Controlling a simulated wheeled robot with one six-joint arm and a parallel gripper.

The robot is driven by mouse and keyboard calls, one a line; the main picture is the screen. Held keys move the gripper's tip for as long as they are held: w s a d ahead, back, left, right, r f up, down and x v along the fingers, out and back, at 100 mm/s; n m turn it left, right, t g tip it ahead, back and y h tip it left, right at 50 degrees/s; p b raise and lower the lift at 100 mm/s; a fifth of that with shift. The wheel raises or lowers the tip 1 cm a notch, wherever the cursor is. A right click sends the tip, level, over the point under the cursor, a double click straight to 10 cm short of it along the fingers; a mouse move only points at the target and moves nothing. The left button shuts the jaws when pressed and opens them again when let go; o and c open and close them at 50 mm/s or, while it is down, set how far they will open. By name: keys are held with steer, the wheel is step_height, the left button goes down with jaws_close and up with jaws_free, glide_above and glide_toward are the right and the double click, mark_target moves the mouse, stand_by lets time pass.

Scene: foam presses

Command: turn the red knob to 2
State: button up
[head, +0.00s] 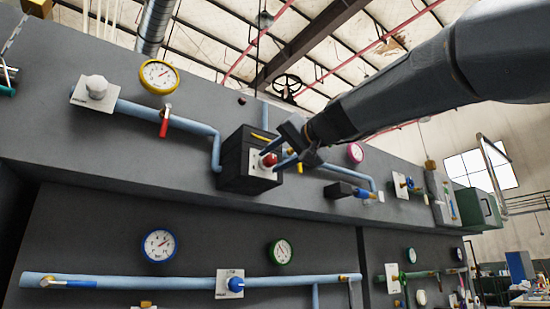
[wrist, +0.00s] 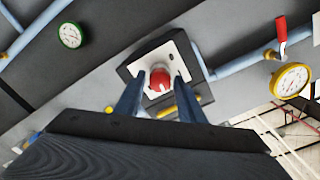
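The red knob (head: 269,159) sits on a white plate on the front of a black box (head: 236,160) on the upper grey panel. In the wrist view the red knob (wrist: 160,79) shows on its white plate (wrist: 172,58), with dark marks too small to read. My gripper (head: 283,155) is at the knob. In the wrist view its two blue fingers (wrist: 157,85) stand apart, one on each side of the knob, with gaps visible between. I cannot tell how deep the tips reach along the knob. The knob's present setting cannot be read.
Blue pipes (head: 190,124) run into the black box from both sides. A yellow gauge (head: 159,76), a red-handled valve (head: 164,122) and a white knob (head: 96,87) lie to the left. A blue knob (head: 235,284) is below. A pink gauge (head: 355,153) is to the right.

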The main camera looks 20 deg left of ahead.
steer(key=c, duration=0.7)
steer(key=shift+f+n+b, duration=0.1)
steer(key=shift+n+b, duration=0.4)
steer(key=shift+b, duration=0.25)
steer(key=o, duration=1.1)
steer(key=shift+c, duration=0.2)
steer(key=shift+s+d, duration=0.1)
steer(key=b+v, duration=0.2)
steer(key=v, duration=0.5)
steer(key=shift+s+d+b, duration=0.2)
steer(key=shift+s+b, duration=0.05)
steer(key=shift+b, duration=0.15)
steer(key=shift+w, duration=0.1)
